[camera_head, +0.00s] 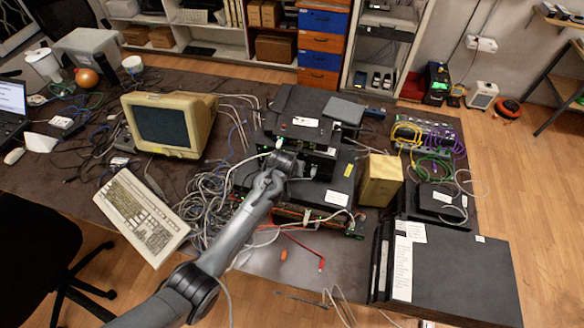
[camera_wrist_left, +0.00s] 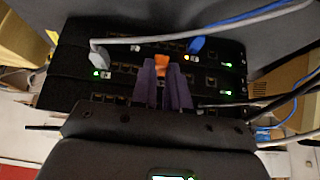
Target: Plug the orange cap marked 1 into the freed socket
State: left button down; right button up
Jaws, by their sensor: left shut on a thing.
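In the left wrist view, the two purple fingers of my left gripper (camera_wrist_left: 160,72) are shut on an orange cap (camera_wrist_left: 161,60). The cap is in front of the port rows of stacked black network switches (camera_wrist_left: 122,72). I cannot tell whether it touches or enters a socket, and no number is readable. A grey plug (camera_wrist_left: 98,58) sits in the switches to the left, and a blue plug (camera_wrist_left: 197,46) to the right. In the head view, my left gripper (camera_head: 298,164) is at the front of the black stack (camera_head: 312,192); its fingertips are hard to make out. My right gripper is not in view.
A small orange piece (camera_head: 283,255) and a red cable (camera_head: 305,248) lie on the table in front. A tan box (camera_head: 380,180) stands right of the stack. Tangled grey cables (camera_head: 213,205) lie to the left. In the wrist view, cables cross above and right of the fingers.

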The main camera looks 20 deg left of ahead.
pick_arm(q)
jog(key=shift+w, duration=0.2)
jog(key=c, duration=1)
grip_release()
jog(key=shift+c, duration=0.2)
jog(key=v, duration=1)
jog(key=shift+s+r, duration=0.2)
jog(key=shift+r, duration=0.15)
